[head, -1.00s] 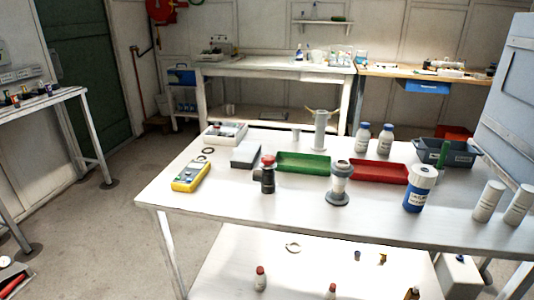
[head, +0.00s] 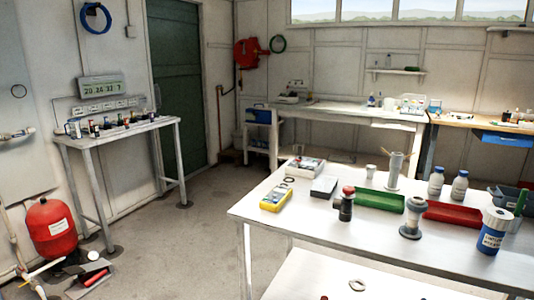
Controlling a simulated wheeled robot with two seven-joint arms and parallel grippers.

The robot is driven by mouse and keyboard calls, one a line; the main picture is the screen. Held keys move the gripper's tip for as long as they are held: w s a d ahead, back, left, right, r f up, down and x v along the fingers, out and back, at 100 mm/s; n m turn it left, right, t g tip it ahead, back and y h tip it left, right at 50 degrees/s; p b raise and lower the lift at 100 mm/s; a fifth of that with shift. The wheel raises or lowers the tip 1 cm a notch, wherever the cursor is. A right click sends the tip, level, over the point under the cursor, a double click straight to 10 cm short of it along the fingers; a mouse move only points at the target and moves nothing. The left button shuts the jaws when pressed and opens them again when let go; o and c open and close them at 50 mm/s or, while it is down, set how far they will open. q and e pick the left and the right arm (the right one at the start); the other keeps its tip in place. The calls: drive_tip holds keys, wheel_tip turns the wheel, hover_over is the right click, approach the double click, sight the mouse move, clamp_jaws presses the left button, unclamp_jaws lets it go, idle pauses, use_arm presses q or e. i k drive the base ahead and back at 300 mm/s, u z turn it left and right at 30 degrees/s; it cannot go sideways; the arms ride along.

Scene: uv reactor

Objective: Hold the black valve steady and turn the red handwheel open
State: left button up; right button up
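The black valve (head: 346,208) stands upright on the white table, near its left front part. The red handwheel (head: 348,190) sits on top of the valve. Nothing touches either of them. Neither of my grippers shows in the head view. How far the handwheel is turned is too small to tell.
The white table (head: 300,228) also holds a yellow meter (head: 276,199), a green tray (head: 379,201), a red tray (head: 453,213), a grey flanged fitting (head: 412,218) and a blue-labelled bottle (head: 491,231). A red tank (head: 51,230) stands at the left. Floor between is clear.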

sight(348, 190)
drive_tip(key=u, duration=0.95)
drive_tip(key=i, duration=1.5)
drive_tip(key=z, duration=0.95)
